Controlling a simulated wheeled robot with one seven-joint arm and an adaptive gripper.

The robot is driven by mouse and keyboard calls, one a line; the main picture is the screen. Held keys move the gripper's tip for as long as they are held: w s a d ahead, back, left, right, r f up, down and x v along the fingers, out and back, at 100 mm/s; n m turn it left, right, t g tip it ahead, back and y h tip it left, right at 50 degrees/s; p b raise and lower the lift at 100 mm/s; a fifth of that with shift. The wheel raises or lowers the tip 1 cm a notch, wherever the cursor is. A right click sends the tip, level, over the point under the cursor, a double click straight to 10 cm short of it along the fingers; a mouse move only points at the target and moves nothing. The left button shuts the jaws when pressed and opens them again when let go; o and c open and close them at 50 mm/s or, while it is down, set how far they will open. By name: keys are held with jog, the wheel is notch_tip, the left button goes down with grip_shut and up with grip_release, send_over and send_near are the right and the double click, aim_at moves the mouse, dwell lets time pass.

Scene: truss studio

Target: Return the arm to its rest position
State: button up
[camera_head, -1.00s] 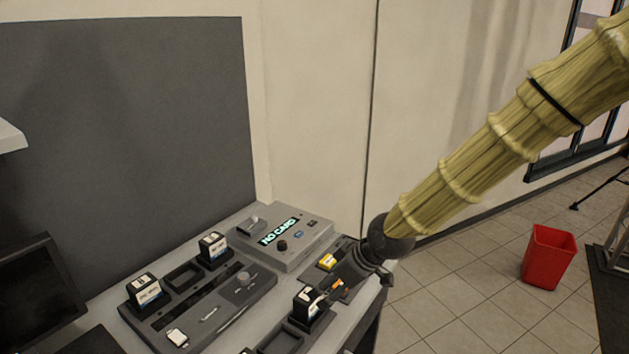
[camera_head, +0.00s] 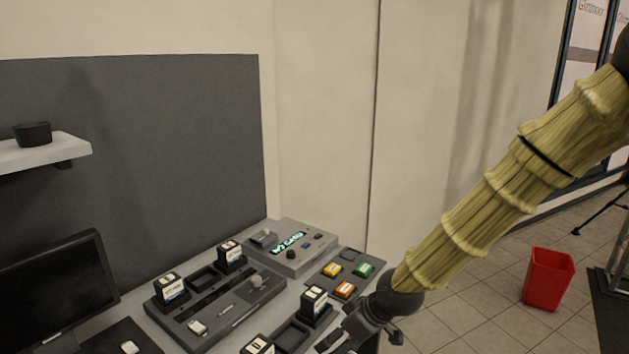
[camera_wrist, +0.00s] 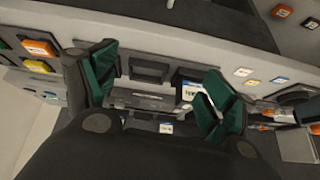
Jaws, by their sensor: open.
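My arm reaches down from the upper right in the head view. My gripper (camera_head: 345,340) is at its end, low over the front right edge of the desk and partly cut off by the picture's bottom edge. In the wrist view my gripper (camera_wrist: 158,95) has its two green-padded fingers spread wide, with nothing between them. A black battery-like block with a white label (camera_head: 316,303) stands in a holder to the left of my gripper, apart from it.
Two more labelled blocks stand in a grey console (camera_head: 222,322). A monitor (camera_head: 60,285) is at left. A red bin (camera_head: 548,279) stands on the floor at right.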

jog(key=s+d+f+m+g, duration=0.1)
jog(key=s+f+m, duration=0.1)
jog(key=s+f, duration=0.35)
jog(key=s+d+f+m, duration=0.1)
jog(key=s+d+f, duration=0.1)
jog(key=f, duration=0.6)
jog(key=s+d+f+m+h, duration=0.1)
jog(key=s+d+f+m, duration=0.1)
jog(key=s+d+f, duration=0.2)
jog(key=s+d+f+m+g+h, duration=0.1)
jog(key=s+d+f, duration=0.4)
jog(key=s, duration=0.8)
jog(key=s+d+f+m+g+h, duration=0.1)
jog(key=s+d+f+m+h, duration=0.2)
jog(key=s+f, duration=0.6)
jog(key=shift+d+f+m, duration=0.5)
jog(key=shift+d+m, duration=0.1)
jog(key=shift+d, duration=0.15)
